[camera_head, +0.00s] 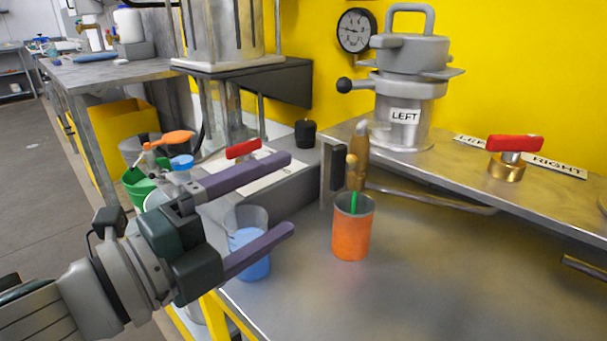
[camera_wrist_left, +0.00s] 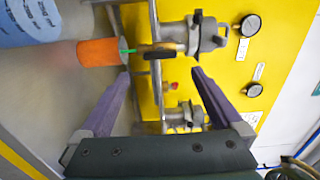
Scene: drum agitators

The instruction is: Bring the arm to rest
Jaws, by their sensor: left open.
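My left gripper (camera_head: 291,193) comes in from the left in the head view. Its two purple fingers are spread wide with nothing between them. It hangs above the left end of the metal table, partly in front of a clear beaker of blue liquid (camera_head: 250,265). In the left wrist view the fingers (camera_wrist_left: 160,72) are also apart and empty. An orange cup (camera_head: 351,235) with a green stick in it stands upright on the table, right of the fingertips and apart from them. It also shows in the left wrist view (camera_wrist_left: 97,53). My right gripper is in neither view.
A metal shelf (camera_head: 455,165) at the back carries a vessel labelled LEFT (camera_head: 405,95) and a red-handled brass valve (camera_head: 508,160). A black gauge (camera_head: 356,30) is on the yellow wall. Buckets and an orange-handled tool (camera_head: 172,138) stand at the left. The table's front right is clear.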

